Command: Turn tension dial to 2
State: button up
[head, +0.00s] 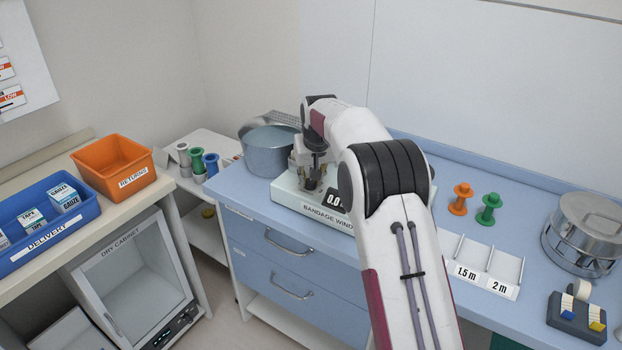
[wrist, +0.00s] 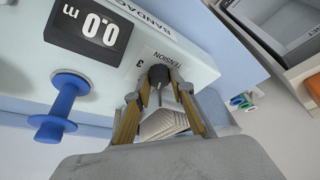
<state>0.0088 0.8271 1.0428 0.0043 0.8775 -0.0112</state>
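The bandage winder (head: 315,207) is a pale box on the blue counter, mostly hidden behind my arm in the head view. In the wrist view, its black tension dial (wrist: 158,74) sits beside the printed word TENSION and a number 3. Other dial numbers are hidden, and I cannot read the dial's setting. My gripper (wrist: 157,90) is open, with its two tan fingers on either side of the dial. In the head view my gripper (head: 314,180) points down at the winder's left part.
The winder's display (wrist: 91,29) reads 0.0 m, and a blue spool (wrist: 60,108) stands near it. A metal pot (head: 270,150) stands close left of the winder. Orange (head: 459,198) and green (head: 488,209) spools and a 1.5 m / 2 m rack (head: 487,265) are to the right.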

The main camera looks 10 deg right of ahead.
jog(key=shift+o, duration=0.2)
jog(key=shift+m, duration=0.4)
jog(key=shift+a+m+h, duration=0.1)
jog(key=shift+m+h, duration=0.3)
jog(key=shift+m, duration=0.7)
jog(key=shift+f+m+h, duration=0.1)
jog(key=shift+m+h, duration=0.3)
jog(key=shift+m, duration=0.2)
jog(key=shift+g, duration=0.3)
jog(key=o, duration=1.1)
jog(key=shift+c, duration=0.2)
jog(key=shift+s+r, duration=0.1)
jog(key=shift+r, duration=0.1)
